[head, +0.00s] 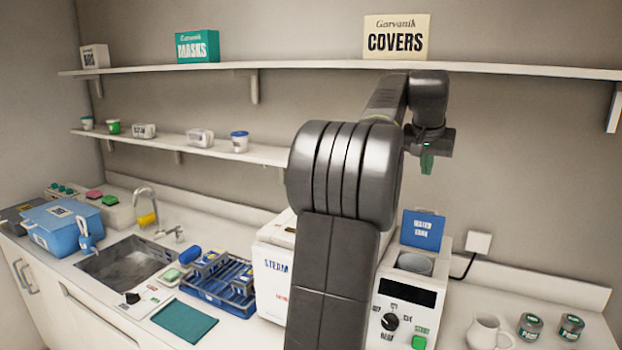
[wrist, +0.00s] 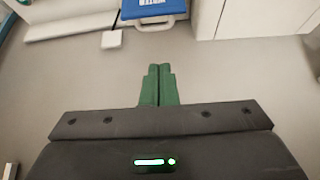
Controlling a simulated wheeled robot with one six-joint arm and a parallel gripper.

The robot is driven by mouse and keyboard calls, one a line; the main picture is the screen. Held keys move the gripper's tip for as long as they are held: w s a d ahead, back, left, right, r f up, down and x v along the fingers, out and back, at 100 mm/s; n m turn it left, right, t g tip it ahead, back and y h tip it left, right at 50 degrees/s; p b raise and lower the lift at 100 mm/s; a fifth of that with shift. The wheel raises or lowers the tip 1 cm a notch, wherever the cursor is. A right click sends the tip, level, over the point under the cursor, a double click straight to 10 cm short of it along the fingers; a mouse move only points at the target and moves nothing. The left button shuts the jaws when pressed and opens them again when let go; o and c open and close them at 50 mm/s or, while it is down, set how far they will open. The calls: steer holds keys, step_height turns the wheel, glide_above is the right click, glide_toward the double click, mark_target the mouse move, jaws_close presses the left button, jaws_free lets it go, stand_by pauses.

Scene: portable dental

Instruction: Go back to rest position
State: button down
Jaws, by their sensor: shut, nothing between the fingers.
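My gripper (head: 427,162) hangs in the air in front of the back wall, at the end of my raised arm. It is above the open blue water tank lid (head: 422,229) and below the upper shelf. In the wrist view its green fingers (wrist: 158,84) are together with nothing between them. The wrist view faces the wall, with the blue lid (wrist: 150,8) at the top edge.
The upper shelf (head: 300,66) holds a COVERS box (head: 397,37) close to my arm. The steam machine (head: 275,262) and counter lie below. A white jug (head: 487,333) and two jars stand at the right. The wall right of my gripper is clear.

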steer(key=p+x, duration=0.2)
steer(key=x, duration=1.2)
steer(key=shift+w+d, duration=0.35)
steer(key=shift+w, duration=0.2)
steer(key=shift+f, duration=0.15)
